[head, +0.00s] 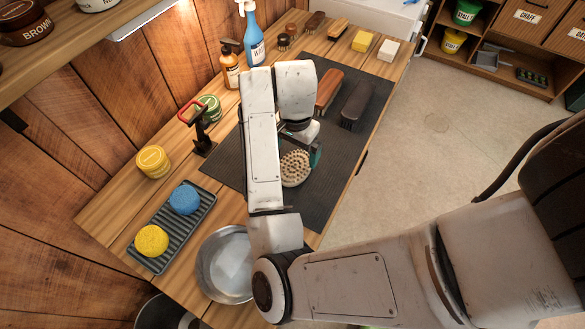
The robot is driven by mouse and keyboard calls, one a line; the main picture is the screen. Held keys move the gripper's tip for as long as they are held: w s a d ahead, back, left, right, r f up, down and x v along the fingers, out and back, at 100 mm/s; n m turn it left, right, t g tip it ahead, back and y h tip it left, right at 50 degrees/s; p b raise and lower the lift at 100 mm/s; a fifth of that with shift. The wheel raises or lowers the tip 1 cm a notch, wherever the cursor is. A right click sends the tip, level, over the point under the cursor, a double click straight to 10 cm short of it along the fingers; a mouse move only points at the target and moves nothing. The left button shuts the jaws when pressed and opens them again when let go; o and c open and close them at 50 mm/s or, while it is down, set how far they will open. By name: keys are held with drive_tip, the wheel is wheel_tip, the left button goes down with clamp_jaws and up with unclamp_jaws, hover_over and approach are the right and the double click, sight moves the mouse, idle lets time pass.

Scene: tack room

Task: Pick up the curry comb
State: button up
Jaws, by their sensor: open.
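A round, pale beige disc with a knobbly face, which looks like the curry comb (295,168), lies on the dark ribbed mat (330,190) near the middle of the bench. My gripper (314,156) is right at its upper right edge, pointing down, with a teal and dark part showing there. The gripper is open. My arm hides most of the fingers and the left side of the comb's surroundings. I cannot tell whether a finger touches the comb.
Two long brushes (356,104) lie on the mat above. A tin (153,161), sponges in a grey tray (172,232) and a metal bowl (226,262) stand left. Bottles (253,40) stand at the back. The mat's lower right is clear.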

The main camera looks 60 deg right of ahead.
sight(294, 165)
drive_tip(key=shift+f+p, duration=0.7)
drive_tip(key=shift+f, duration=2.2)
drive_tip(key=shift+c, duration=0.4)
drive_tip(key=shift+w, duration=0.1)
drive_tip(key=c, duration=0.8)
